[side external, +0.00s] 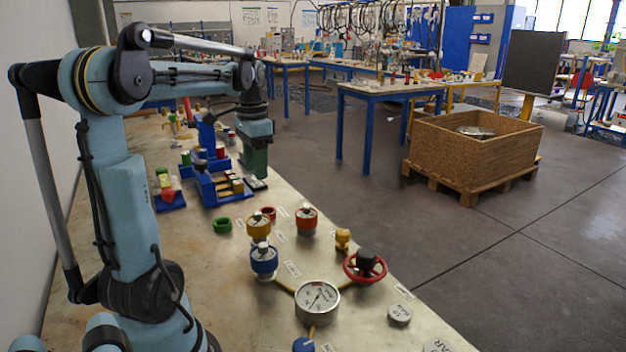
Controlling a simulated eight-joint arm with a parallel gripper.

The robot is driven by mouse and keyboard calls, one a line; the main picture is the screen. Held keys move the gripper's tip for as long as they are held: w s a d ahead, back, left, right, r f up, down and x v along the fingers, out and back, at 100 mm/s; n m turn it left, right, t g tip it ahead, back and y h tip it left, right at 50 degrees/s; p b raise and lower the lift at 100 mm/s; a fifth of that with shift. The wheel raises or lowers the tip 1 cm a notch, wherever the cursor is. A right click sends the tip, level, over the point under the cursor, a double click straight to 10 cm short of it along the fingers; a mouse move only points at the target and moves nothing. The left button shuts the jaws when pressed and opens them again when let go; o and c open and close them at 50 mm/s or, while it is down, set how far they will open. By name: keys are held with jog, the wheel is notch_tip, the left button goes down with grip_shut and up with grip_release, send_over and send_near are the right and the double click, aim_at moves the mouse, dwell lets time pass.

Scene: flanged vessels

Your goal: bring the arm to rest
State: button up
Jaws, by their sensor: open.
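My arm reaches over the workbench (190,265) from the left, with its wrist bent downward. My gripper (256,176) points down at the far part of the bench, beside the blue stand with small coloured blocks. It is open; its fingers are small and dark here, and I see nothing held between them. Flanged vessels stand nearer on the bench, apart from the gripper: a blue one (264,262), a yellow one (258,227) and a red one (306,221).
A round gauge (317,299), a red handwheel (364,267) and a small yellow fitting (343,239) stand near the bench's right edge. A wooden crate (462,160) stands on the floor beyond the bench.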

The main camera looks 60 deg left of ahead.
jog(key=w+d+f+t, duration=0.1)
jog(key=d+f+t, duration=0.1)
jog(key=d, duration=1.2)
jog(key=w+d+f+t, duration=0.2)
jog(key=d+t, duration=0.3)
jog(key=d, duration=0.8)
jog(key=shift+d+f+m, duration=0.3)
jog(key=shift+d+f, duration=0.05)
jog(key=shift+f, duration=0.5)
